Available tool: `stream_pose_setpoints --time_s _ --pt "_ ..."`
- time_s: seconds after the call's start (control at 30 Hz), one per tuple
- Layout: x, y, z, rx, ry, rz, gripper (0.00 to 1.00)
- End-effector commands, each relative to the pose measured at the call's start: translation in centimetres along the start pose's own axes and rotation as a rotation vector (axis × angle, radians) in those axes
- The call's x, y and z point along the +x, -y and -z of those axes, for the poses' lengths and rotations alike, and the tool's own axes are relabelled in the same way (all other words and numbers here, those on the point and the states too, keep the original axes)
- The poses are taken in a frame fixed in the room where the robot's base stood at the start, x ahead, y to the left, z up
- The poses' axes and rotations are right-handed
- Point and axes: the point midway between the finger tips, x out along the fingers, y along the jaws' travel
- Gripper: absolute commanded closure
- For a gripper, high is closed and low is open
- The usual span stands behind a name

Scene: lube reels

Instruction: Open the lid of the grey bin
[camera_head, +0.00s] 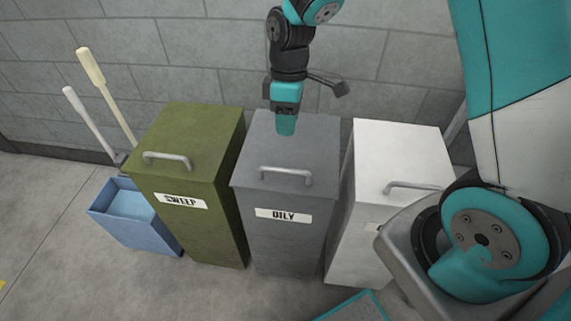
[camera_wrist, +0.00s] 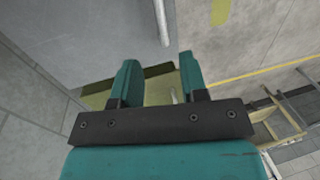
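The grey bin (camera_head: 285,228) stands in the middle of three bins and bears a label reading OILY. Its lid (camera_head: 254,150) is shut and flat. The lid has a light grey bar handle (camera_head: 286,172) along its front edge. My gripper (camera_head: 286,130) hangs over the rear half of the lid, behind the handle. In the wrist view my gripper's two teal fingers (camera_wrist: 158,60) are apart with nothing held between them. The handle (camera_wrist: 163,22) shows beyond the fingertips there, apart from them. I cannot tell the exact height of the fingers above the lid.
An olive green bin (camera_head: 195,140) labelled SWEEP stands close at left, a white bin (camera_head: 400,145) at right. A blue open box (camera_head: 130,215) and two long pale handles (camera_head: 92,70) are at far left. A block wall (camera_head: 180,50) rises behind. Floor at front left is clear.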

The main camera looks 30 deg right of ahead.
Motion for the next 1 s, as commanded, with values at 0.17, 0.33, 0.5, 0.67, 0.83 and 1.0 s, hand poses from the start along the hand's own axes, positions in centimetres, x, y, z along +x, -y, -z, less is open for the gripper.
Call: stream_pose_setpoints --time_s 0.17,0.33,0.5,0.67,0.83,1.0 --pt "4.4 0.1 -0.1 0.001 0.004 0.005 0.60" --pt "8.0 0.1 -0.1 0.001 0.004 0.004 0.60" --pt "10.6 0.1 0.0 0.001 0.002 0.002 0.60" --pt "11.7 0.0 0.0 0.002 0.000 0.000 0.60" --pt "11.9 0.0 0.0 0.001 0.000 0.000 0.60" --pt "11.9 0.0 0.0 0.001 -0.001 0.000 0.67"
